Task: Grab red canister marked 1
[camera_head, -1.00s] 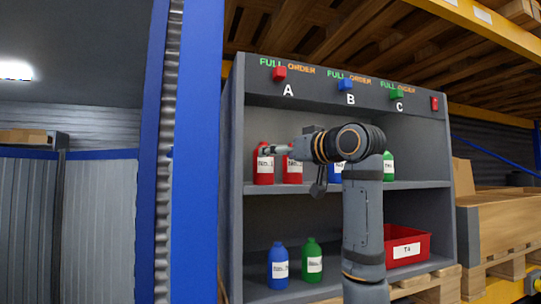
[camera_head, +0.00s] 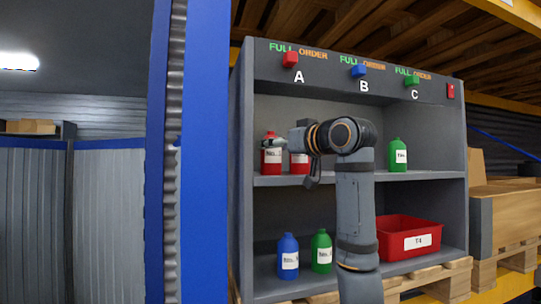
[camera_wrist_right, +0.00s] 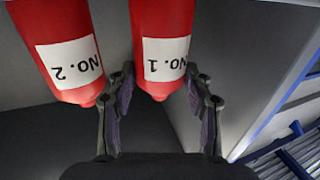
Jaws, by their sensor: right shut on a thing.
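The red canister marked 1 (camera_wrist_right: 163,22) is in the right wrist view, between the two fingers of my right gripper (camera_wrist_right: 162,85), which is shut on it. In the head view this red canister (camera_head: 271,161) is on the upper shelf at the left, with my right gripper (camera_head: 275,142) at its upper part. I cannot tell whether its base touches the shelf. The red canister marked 2 (camera_wrist_right: 65,40) stands close beside it; in the head view it is partly hidden behind my arm (camera_head: 299,163). My left gripper is not in view.
A green canister (camera_head: 397,155) stands on the upper shelf. A blue canister (camera_head: 288,257), a green canister (camera_head: 321,252) and a red bin marked T4 (camera_head: 408,228) are on the lower shelf. A blue post (camera_head: 202,150) stands left of the grey shelf unit (camera_head: 240,200).

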